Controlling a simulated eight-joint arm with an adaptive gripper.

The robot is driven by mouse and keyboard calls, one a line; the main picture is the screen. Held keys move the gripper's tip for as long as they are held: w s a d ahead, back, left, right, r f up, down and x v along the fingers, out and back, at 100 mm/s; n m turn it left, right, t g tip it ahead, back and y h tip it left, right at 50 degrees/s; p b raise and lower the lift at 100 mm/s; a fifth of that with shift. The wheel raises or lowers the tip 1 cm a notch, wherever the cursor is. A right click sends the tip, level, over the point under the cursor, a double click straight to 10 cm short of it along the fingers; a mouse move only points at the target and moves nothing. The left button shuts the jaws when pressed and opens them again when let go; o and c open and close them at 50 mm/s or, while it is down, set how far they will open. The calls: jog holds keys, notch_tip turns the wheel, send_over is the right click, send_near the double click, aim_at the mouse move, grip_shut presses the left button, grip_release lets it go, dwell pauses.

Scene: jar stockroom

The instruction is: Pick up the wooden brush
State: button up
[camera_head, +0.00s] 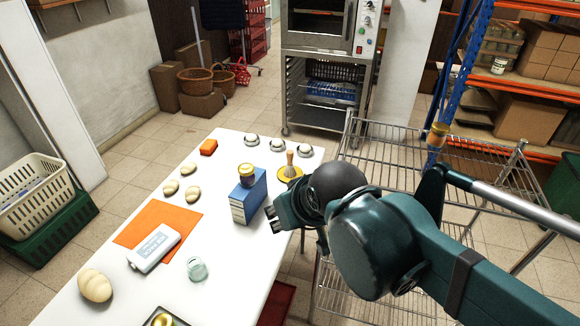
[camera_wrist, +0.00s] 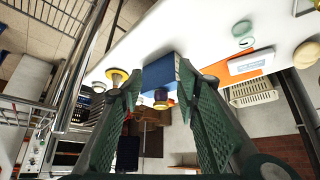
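A blue box (camera_head: 249,200) with a gold-lidded jar (camera_head: 246,175) on top stands just left of my gripper. Small white-and-dark round items (camera_head: 278,146) line the table's far edge. A wire rack (camera_head: 400,160) stands right of the table.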

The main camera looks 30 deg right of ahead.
jog(key=w+d+r+n+g+p, duration=0.1)
jog(key=w+d+r+n+p, duration=0.15)
jog(key=w+r, duration=0.35)
jog(key=w+d+r+n+g+p, duration=0.1)
jog(key=w+d+r+n+p, duration=0.15)
jog(key=w+r, duration=0.35)
jog(key=n+g+h+p, duration=0.2)
jog(key=n+g+p, duration=0.4)
jog(key=n, duration=0.7)
send_over(290, 151)
jog(key=p, duration=0.1)
notch_tip(290, 151, down, 7)
jog(key=shift+t, duration=0.4)
jog(key=f, duration=1.7)
jog(key=shift+s+a+f, duration=0.1)
jog(key=shift+a, duration=0.1)
jog(key=shift+f, duration=0.1)
jog(key=shift+d+f, duration=0.2)
jog(key=shift+f, duration=0.95)
